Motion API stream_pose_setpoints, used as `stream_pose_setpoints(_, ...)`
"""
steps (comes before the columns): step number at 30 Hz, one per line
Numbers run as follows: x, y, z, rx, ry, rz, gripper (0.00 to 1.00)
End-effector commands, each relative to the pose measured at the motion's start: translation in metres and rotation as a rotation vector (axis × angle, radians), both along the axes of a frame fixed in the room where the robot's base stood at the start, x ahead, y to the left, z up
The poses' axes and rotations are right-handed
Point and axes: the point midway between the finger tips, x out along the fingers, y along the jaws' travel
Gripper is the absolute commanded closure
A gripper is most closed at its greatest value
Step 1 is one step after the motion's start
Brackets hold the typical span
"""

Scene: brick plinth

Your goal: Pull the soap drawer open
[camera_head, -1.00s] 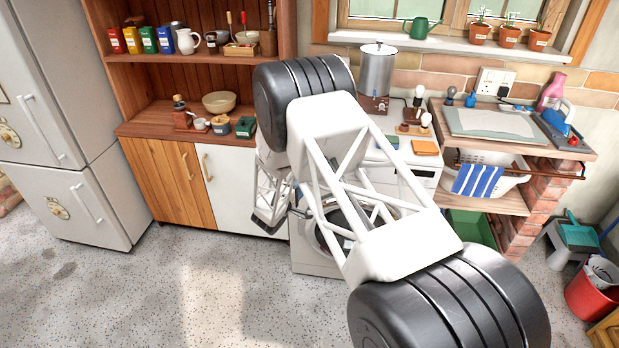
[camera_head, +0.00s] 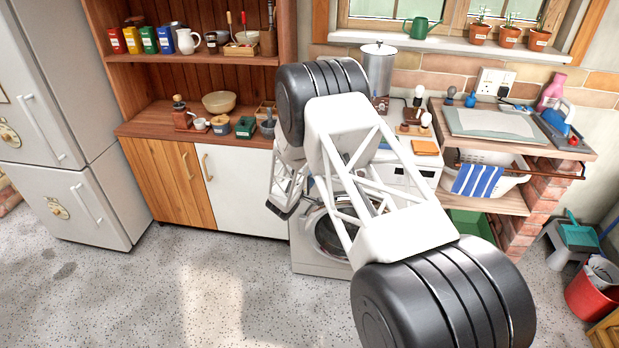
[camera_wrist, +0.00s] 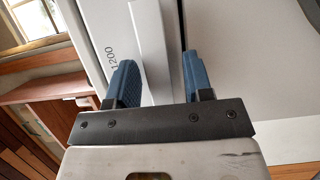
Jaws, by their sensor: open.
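In the wrist view a pale raised bar (camera_wrist: 149,40), which looks like the soap drawer's front or grip, runs beside the printed "1200". My gripper (camera_wrist: 158,62) is open, with one blue finger on each side of this bar. A gap shows between the bar and the right finger; I cannot tell whether the left finger touches it.
A cupboard with a white door (camera_head: 240,190) stands left of the machine. An orange pad (camera_head: 425,147) lies on top of the machine. A shelf with a white basin and striped towel (camera_head: 478,180) is to the right. The floor in front is clear.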

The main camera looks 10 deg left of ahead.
Motion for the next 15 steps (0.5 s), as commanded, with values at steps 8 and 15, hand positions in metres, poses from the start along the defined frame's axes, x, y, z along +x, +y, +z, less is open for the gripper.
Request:
stream_pose_setpoints(8,-0.0001,0.0001,0.0001,0.0,0.0,0.0,0.62)
stream_pose_setpoints(15,-0.0004,0.0002,-0.0005,0.0,0.001,0.0,0.99)
